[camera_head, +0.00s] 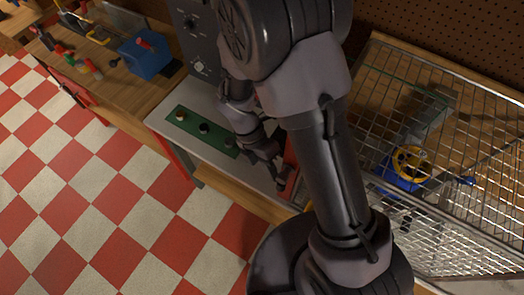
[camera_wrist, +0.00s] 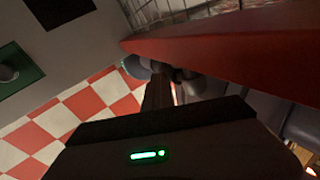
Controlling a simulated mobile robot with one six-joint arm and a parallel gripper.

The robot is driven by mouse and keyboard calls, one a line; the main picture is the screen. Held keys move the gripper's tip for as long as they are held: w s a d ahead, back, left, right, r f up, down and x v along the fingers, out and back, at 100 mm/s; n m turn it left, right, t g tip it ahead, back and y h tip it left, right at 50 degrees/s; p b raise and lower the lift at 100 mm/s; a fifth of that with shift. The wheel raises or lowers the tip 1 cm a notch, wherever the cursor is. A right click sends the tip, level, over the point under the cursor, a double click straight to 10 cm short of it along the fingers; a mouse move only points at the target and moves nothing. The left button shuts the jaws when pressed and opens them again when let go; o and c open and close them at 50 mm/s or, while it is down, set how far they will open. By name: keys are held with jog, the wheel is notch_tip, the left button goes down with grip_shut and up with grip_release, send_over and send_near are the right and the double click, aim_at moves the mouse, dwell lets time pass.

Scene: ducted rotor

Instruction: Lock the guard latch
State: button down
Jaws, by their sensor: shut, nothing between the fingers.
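A wire mesh guard (camera_head: 440,62) stands at the right in the head view. A red bar (camera_head: 291,172) shows between my gripper and my arm, at the guard's left side; my arm hides part of it. The red bar also fills the upper right of the wrist view (camera_wrist: 240,45), close to the camera. I cannot tell whether it is the latch or whether it is locked. My gripper (camera_head: 280,182) points down beside the red bar, shut and empty. In the wrist view my gripper (camera_wrist: 158,92) shows dark and foreshortened; contact with the bar is unclear.
A yellow wheel (camera_head: 411,162) on a blue base sits inside the guard. Left of my gripper, a green plate (camera_head: 203,128) with several knobs lies on a grey bench top. A blue box (camera_head: 143,55) and tools occupy the wooden bench. The checkered floor (camera_head: 90,200) is clear.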

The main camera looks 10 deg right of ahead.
jog(key=p+v, duration=0.2)
jog(key=v, duration=1.4)
jog(key=shift+a+r+p, duration=0.25)
jog(key=shift+r+p, duration=0.05)
jog(key=shift+r, duration=0.05)
